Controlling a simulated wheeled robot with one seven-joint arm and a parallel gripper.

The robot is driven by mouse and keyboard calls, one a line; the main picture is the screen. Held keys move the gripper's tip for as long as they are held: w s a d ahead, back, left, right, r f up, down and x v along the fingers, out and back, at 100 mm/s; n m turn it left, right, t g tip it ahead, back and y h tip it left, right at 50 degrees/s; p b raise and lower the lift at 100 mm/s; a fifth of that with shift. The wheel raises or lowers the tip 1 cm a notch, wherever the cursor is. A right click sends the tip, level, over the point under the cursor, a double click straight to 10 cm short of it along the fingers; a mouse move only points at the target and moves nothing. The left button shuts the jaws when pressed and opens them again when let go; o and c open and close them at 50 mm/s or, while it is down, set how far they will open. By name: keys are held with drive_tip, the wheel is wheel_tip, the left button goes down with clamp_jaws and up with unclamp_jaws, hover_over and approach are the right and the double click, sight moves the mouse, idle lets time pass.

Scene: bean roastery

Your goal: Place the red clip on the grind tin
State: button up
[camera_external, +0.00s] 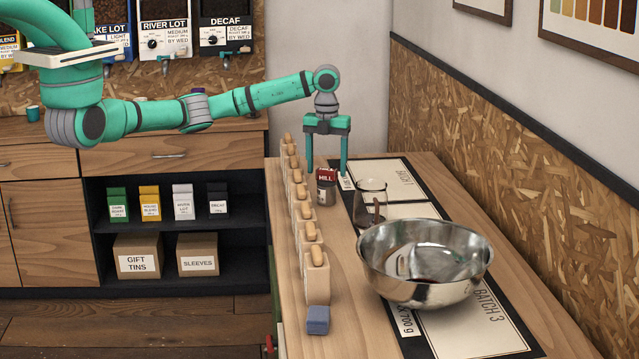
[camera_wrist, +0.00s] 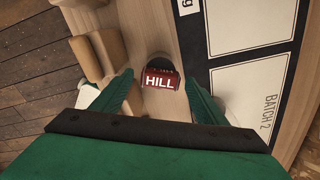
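The red clip (camera_external: 326,173), marked HILL in white, sits at the top of a small grey tin (camera_external: 326,194) on the wooden counter, apparently resting on it. In the wrist view the red clip (camera_wrist: 161,79) lies over the dark round top of the tin (camera_wrist: 157,58). My gripper (camera_external: 327,170) points down over the tin with its fingers wide apart. The clip is between the two fingers, with a gap visible on each side in the wrist view (camera_wrist: 159,80). I cannot tell whether this tin is the grind tin.
A row of pale bins with wooden scoops or handles (camera_external: 303,220) runs close left of the tin. A glass jug (camera_external: 371,198) stands to its right. A large steel bowl (camera_external: 424,258) and blue block (camera_external: 318,320) are nearer. Batch mats (camera_external: 402,177) cover the counter's right.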

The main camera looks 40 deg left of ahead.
sight(327, 169)
wheel_tip(327, 169, up, 12)
drive_tip(key=shift+r, duration=0.15)
idle(0.7)
